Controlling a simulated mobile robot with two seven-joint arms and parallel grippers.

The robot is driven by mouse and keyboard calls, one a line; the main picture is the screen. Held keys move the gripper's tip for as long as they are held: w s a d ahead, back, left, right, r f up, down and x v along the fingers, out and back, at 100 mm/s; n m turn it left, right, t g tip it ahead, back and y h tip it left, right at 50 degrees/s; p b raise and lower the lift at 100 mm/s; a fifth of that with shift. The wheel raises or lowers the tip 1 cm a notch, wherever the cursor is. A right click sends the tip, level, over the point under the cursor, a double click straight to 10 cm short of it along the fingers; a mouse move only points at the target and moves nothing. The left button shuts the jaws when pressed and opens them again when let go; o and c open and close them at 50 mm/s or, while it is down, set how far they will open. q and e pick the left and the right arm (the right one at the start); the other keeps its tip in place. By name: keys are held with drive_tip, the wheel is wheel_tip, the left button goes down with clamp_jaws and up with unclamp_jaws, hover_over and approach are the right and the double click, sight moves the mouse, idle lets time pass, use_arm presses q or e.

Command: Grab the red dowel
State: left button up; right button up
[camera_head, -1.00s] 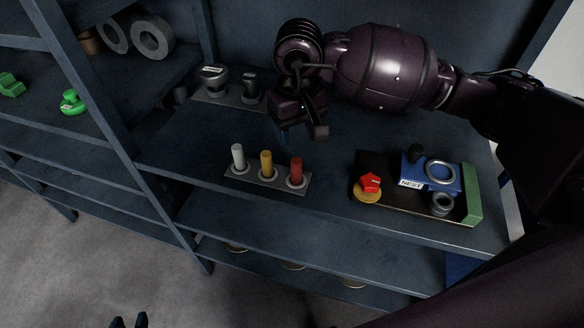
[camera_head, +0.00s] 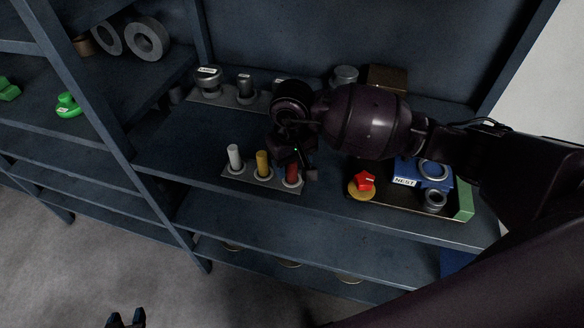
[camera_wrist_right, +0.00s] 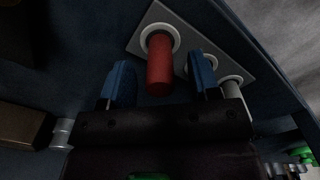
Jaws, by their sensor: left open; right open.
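The red dowel (camera_head: 292,174) stands upright in the right-hand hole of a grey holder plate (camera_head: 236,178) on the shelf. A yellow dowel (camera_head: 263,162) and a white dowel (camera_head: 235,156) stand to its left. My right gripper (camera_head: 297,161) is at the red dowel and partly hides it in the head view. In the right wrist view the red dowel (camera_wrist_right: 160,66) shows between the open blue fingers of the right gripper (camera_wrist_right: 160,82), with gaps on both sides. My left gripper (camera_head: 126,318) is at the bottom edge of the head view, well away from the shelf.
A dark tray (camera_head: 395,207) to the right holds a red star-shaped piece (camera_head: 364,181), a blue NEST block (camera_head: 405,172) and a grey ring (camera_head: 435,199). Metal pieces stand on a plate (camera_head: 216,97) behind. Bare shelf lies left of the holder.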

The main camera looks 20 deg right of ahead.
drive_tip(key=c, duration=0.6)
clamp_jaws()
wheel_tip(320, 180, up, 20)
drive_tip(key=b, duration=0.1)
drive_tip(key=shift+w, duration=0.1)
idle(0.4)
